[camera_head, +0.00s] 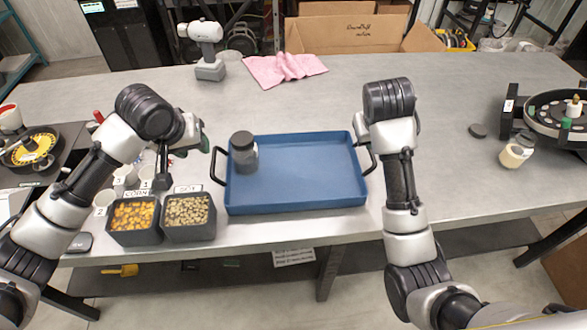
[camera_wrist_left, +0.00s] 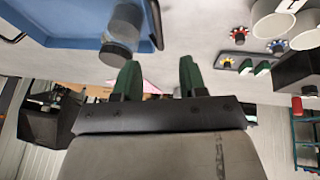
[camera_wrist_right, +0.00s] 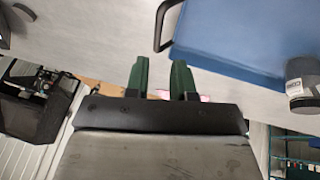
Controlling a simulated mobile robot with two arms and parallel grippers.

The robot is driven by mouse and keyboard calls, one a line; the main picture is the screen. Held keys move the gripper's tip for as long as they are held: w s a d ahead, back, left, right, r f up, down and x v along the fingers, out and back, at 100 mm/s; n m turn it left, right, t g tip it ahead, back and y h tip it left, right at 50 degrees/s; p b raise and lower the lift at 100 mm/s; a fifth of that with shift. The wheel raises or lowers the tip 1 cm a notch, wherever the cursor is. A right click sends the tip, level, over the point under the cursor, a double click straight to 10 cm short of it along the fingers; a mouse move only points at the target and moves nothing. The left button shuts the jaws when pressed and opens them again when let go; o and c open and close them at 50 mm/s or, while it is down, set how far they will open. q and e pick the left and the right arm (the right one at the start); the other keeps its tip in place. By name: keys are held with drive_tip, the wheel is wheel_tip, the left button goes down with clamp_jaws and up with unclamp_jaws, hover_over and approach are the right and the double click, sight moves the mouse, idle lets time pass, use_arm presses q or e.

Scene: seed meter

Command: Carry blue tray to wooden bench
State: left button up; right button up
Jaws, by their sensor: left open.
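The blue tray (camera_head: 300,190) lies flat on the grey table, with a black handle at its left end (camera_head: 217,166) and another at its right end (camera_head: 371,160). A dark-lidded jar (camera_head: 243,152) stands inside near its left wall; it also shows in the left wrist view (camera_wrist_left: 121,35). My left gripper (camera_wrist_left: 160,80) is open and empty, just left of the tray. My right gripper (camera_wrist_right: 160,80) has its fingers apart and empty, near the tray's right handle (camera_wrist_right: 165,25); the arm hides it in the head view. No wooden bench is recognisable.
Bins of corn (camera_head: 134,218) and soy (camera_head: 188,215) stand left of the tray. A round device (camera_head: 560,112) and a small jar (camera_head: 515,154) are at right. The table right of my right arm is mostly clear.

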sight(213, 159)
use_arm(q)
drive_tip(key=x, duration=1.1)
drive_tip(key=shift+w, duration=0.15)
use_arm(e)
drive_tip(key=x, duration=1.1)
drive_tip(key=shift+f, duration=0.1)
use_arm(q)
drive_tip(key=c, duration=0.5)
use_arm(e)
clamp_jaws()
use_arm(q)
clamp_jaws()
drive_tip(key=shift+r, duration=0.1)
use_arm(e)
drive_tip(key=shift+w, duration=0.1)
